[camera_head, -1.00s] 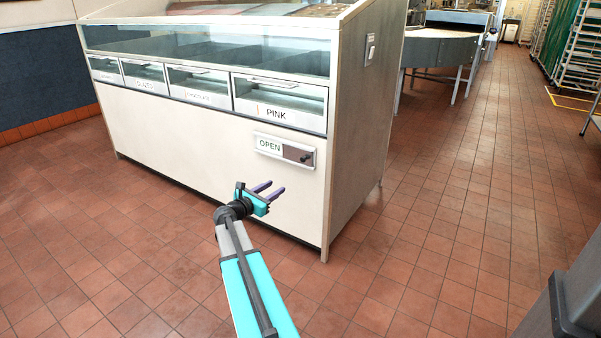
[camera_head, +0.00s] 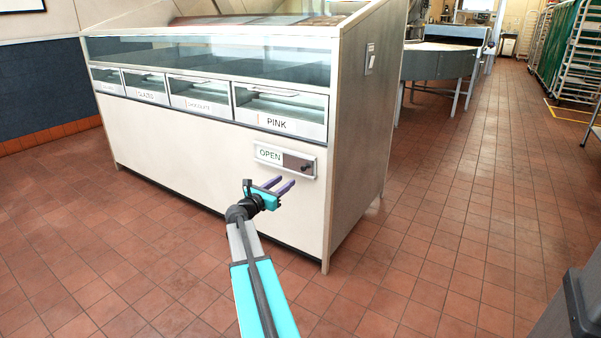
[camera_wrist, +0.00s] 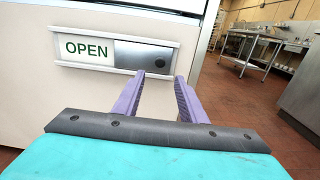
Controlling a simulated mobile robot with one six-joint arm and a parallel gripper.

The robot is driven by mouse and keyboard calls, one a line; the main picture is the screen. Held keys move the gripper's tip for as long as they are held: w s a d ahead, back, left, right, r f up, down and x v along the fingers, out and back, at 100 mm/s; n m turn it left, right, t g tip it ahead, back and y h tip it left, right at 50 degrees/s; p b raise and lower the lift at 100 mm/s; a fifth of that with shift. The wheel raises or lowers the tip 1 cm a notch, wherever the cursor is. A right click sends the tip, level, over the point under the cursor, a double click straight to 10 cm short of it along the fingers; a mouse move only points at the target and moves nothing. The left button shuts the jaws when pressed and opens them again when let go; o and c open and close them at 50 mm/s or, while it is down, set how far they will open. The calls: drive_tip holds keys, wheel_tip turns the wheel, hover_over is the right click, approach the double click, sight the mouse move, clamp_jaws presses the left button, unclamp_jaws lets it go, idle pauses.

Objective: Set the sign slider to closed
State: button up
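The sign slider (camera_head: 297,162) is a dark grey plate with a small dark knob near its right end, set in a pale frame on the front of a white display case. It covers the right half of the frame, and the word OPEN (camera_head: 270,154) shows on the left half. The slider also shows in the wrist view (camera_wrist: 142,56), ahead of and above the fingers. My gripper (camera_head: 287,184) is open, with two purple fingers apart and nothing between them. It is below the sign, apart from the knob; the wrist view shows the fingers (camera_wrist: 158,92) pointing towards the case.
The white case (camera_head: 210,165) has a row of glass-fronted drawers above the sign, one labelled PINK (camera_head: 280,112). A switch (camera_head: 369,59) is on its right side. Tiled floor is clear in front and to the right. A round-edged table (camera_head: 438,62) stands behind.

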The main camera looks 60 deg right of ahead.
sight(303, 169)
drive_tip(key=d+b, duration=0.3)
drive_tip(key=d, duration=0.9)
drive_tip(key=shift+s+d+b, duration=0.1)
drive_tip(key=shift+b, duration=0.2)
clamp_jaws()
